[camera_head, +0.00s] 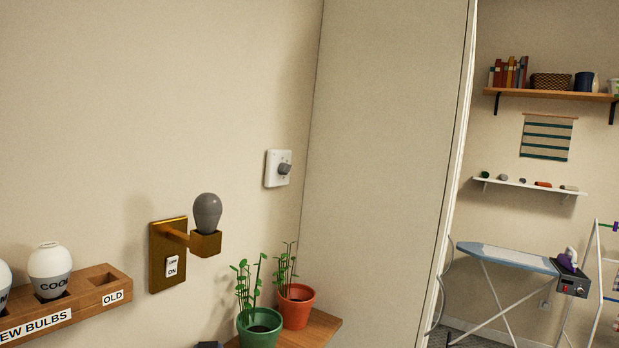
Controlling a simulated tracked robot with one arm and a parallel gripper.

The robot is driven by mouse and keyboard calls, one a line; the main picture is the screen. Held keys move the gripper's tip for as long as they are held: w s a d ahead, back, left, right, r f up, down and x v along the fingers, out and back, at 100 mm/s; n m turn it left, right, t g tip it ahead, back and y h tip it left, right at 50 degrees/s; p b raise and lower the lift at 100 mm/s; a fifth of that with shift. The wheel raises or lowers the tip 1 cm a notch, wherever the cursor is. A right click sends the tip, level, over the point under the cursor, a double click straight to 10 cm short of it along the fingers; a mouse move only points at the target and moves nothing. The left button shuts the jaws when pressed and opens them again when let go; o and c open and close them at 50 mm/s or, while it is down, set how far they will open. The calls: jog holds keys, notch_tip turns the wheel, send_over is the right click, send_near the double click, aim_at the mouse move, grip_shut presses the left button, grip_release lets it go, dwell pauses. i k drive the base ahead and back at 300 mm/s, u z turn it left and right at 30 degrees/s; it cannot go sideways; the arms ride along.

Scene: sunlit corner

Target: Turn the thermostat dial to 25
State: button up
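The thermostat (271,172) is a small white plate on the wall, left of the room corner. Its dial (285,169) is a grey round knob that sticks out from the plate, seen from the side. The markings and the dial's setting are too small to read. My gripper does not show clearly; only a small dark shape (210,345) sits at the bottom edge, and I cannot tell what it is. Nothing touches the dial.
A brass lamp fitting (167,270) with a grey bulb (207,212) sticks out left of the thermostat. Below are plants in a green pot (259,328) and an orange pot (295,307) on a wooden shelf (324,328). A bulb rack (88,292) is at left; an ironing board (505,257) stands far right.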

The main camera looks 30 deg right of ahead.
aim_at(284, 168)
jog(key=u, duration=0.5)
jog(key=k, duration=0.1)
jog(key=z, duration=1.65)
jog(key=i, duration=2.35)
jog(key=u, duration=0.5)
